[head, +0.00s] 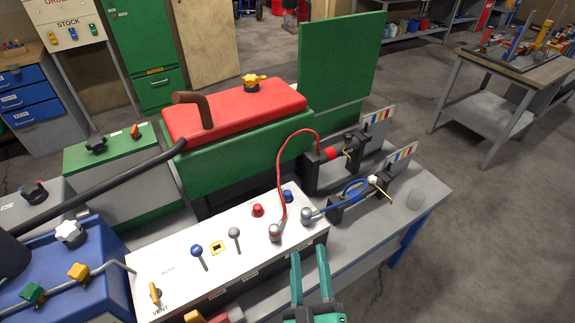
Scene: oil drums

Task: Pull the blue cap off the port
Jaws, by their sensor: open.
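A small blue cap (288,196) sits on the top of the white panel box (181,273), near its far right edge. It is beside a grey hose coupling, and the port under it is hidden. My gripper (309,254) has teal fingers and is at the lower middle of the head view. Its fingers are spread apart with nothing visible between them. In the picture the fingertips are below and slightly right of the blue cap, over the panel box's right end, clear of the cap.
A red cap (257,210) stands left of the blue one. A red hose (282,165) arches up from one coupling, and a blue hose (355,188) runs to another. A blue-knobbed lever (197,250) stands on the panel. The grey bench (405,207) has free room at right.

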